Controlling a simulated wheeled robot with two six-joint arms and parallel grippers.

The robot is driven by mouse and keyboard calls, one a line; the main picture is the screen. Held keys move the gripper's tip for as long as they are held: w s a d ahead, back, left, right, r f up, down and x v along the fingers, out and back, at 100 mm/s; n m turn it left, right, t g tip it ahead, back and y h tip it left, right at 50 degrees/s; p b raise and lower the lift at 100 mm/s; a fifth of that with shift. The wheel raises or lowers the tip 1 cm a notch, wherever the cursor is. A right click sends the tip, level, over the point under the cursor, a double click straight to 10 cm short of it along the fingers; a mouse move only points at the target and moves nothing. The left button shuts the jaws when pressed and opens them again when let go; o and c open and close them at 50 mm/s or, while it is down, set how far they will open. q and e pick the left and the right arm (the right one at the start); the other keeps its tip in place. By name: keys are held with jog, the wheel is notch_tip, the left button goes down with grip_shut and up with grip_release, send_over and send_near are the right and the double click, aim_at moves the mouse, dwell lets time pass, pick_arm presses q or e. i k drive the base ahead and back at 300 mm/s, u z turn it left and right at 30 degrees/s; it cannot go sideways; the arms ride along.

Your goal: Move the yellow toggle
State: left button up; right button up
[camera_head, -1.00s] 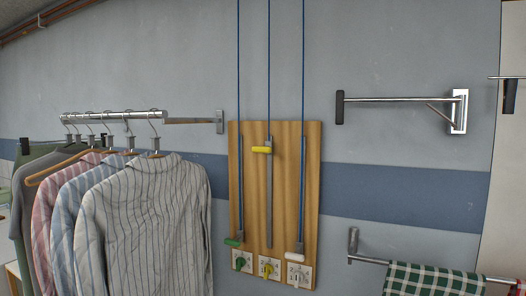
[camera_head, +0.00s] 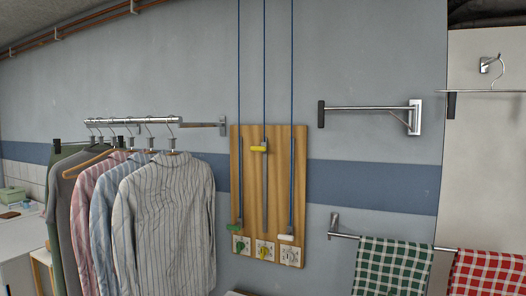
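The yellow toggle (camera_head: 257,149) is a short horizontal handle high on the middle slot of a wooden board (camera_head: 278,190) on the wall. A green toggle (camera_head: 235,227) and a white toggle (camera_head: 286,237) sit low on the left and right slots. Below them are three white dial plates: one with a green knob (camera_head: 240,245), one with a yellow knob (camera_head: 263,251) and a pale one (camera_head: 290,256). Blue cords run up from the board. Neither of my grippers is in view.
Several shirts (camera_head: 165,215) hang on a rail (camera_head: 133,119) left of the board. A bare wall bracket (camera_head: 370,108) is at the right. Green (camera_head: 392,265) and red (camera_head: 487,277) checked cloths hang on a lower rail. A white table (camera_head: 22,232) stands at far left.

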aim_at(263, 148)
jog(key=u, duration=0.45)
jog(key=i, duration=1.25)
jog(key=z, duration=0.6)
